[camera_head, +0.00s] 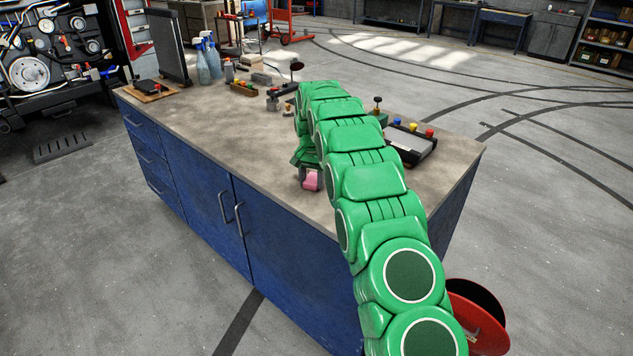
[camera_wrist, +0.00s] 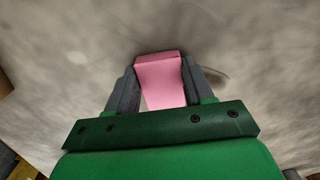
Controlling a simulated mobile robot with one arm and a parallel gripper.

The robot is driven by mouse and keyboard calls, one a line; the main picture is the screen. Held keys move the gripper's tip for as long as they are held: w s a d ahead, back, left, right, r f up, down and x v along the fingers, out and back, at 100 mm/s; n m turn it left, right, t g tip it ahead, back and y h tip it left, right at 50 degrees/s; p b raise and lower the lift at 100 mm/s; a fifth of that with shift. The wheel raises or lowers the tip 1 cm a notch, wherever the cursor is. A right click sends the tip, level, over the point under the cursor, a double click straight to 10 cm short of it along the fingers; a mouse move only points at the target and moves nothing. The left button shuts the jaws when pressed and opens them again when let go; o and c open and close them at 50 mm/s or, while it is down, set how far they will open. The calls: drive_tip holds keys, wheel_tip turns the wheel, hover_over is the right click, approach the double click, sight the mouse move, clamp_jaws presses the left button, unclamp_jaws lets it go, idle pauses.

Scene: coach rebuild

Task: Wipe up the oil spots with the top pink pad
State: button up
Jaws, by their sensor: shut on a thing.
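My gripper (camera_wrist: 160,72) is shut on a pink pad (camera_wrist: 163,88), which sits between its two grey fingers in the wrist view. In the head view the pad (camera_head: 312,182) shows under my gripper, low over the front part of the workbench top (camera_head: 215,125). I cannot tell whether the pad touches the top. In the wrist view a dark smudge (camera_wrist: 215,76) lies just right of the fingers; I cannot tell whether it is oil or shadow. My green arm hides part of the bench top in the head view. No other pink pad is visible.
Spray bottles (camera_head: 203,62) and a dark upright panel (camera_head: 170,45) stand at the far left end. Grey blocks (camera_head: 261,78) and small tools lie along the back. A dark tray with coloured knobs (camera_head: 410,142) is right of my arm. The bench's left-middle top is clear.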

sight(315, 175)
drive_tip(key=shift+w+a+r, duration=0.1)
drive_tip(key=shift+w+a, duration=0.7)
drive_tip(key=shift+w, duration=0.1)
drive_tip(key=shift+w+a, duration=0.9)
drive_tip(key=shift+a, duration=0.05)
drive_tip(key=shift+r, duration=2.85)
drive_tip(key=d, duration=0.1)
drive_tip(key=d+r, duration=0.1)
drive_tip(key=d, duration=0.1)
drive_tip(key=d+r, duration=0.1)
drive_tip(key=shift+s+d, duration=0.25)
drive_tip(key=shift+d, duration=0.1)
drive_tip(key=shift+f, duration=3)
